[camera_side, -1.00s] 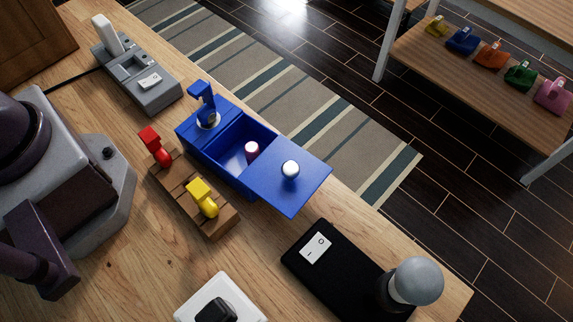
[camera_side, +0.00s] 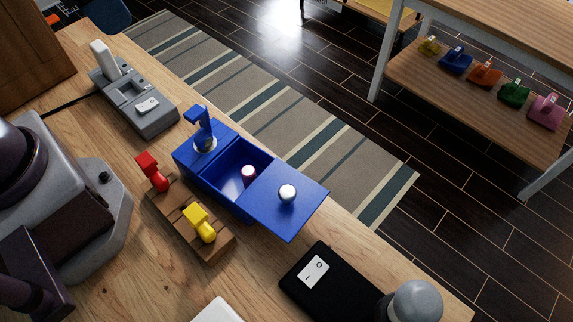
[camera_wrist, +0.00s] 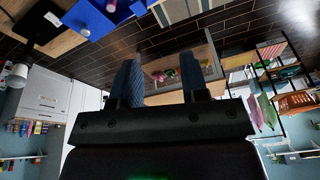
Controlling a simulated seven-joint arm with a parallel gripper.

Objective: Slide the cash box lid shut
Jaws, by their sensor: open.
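The blue cash box (camera_side: 216,177) stands on the wooden table in the side view. Its lid (camera_side: 290,218) is slid out to the right, leaving the compartment open. A silver round knob (camera_side: 287,193) sits on the lid. Blue surfaces of the box (camera_wrist: 92,20) show at the top of the wrist view, clear of the fingers.
A wooden block with red and yellow figures (camera_side: 190,222) stands close before the box. A grey device (camera_side: 138,105) is at the back left. A black panel with a grey ball (camera_side: 328,285) lies to the lower right. The table edge runs close behind the box.

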